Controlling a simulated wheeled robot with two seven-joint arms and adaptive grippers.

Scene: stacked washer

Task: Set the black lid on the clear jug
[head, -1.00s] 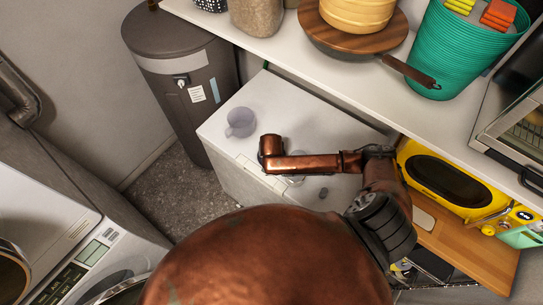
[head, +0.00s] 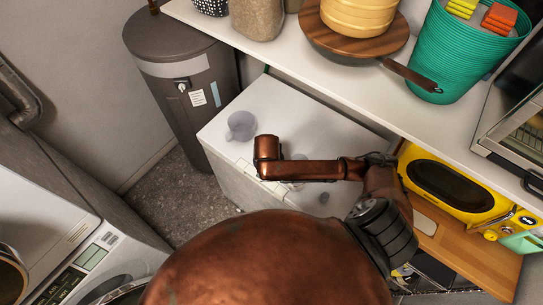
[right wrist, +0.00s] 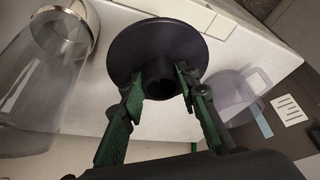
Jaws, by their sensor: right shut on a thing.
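A black round lid (right wrist: 156,52) with a short stem shows in the right wrist view. My right gripper (right wrist: 160,88) is shut on its stem, one green-padded finger on each side. A large clear vessel with a metal rim (right wrist: 62,30) lies to the left of the lid in that view, apart from it. In the head view, clear material (head: 298,184) shows partly behind my right arm. A clear, purplish handled jug (right wrist: 238,98) is at the right of the wrist view, and on the white top in the head view (head: 241,126). My left gripper is out of view.
The white chest top (head: 300,110) has free room behind my arm. A shelf (head: 290,45) overhangs the back, with a teal basket (head: 465,60) and wooden pan (head: 355,50). A yellow appliance (head: 450,187) stands at right.

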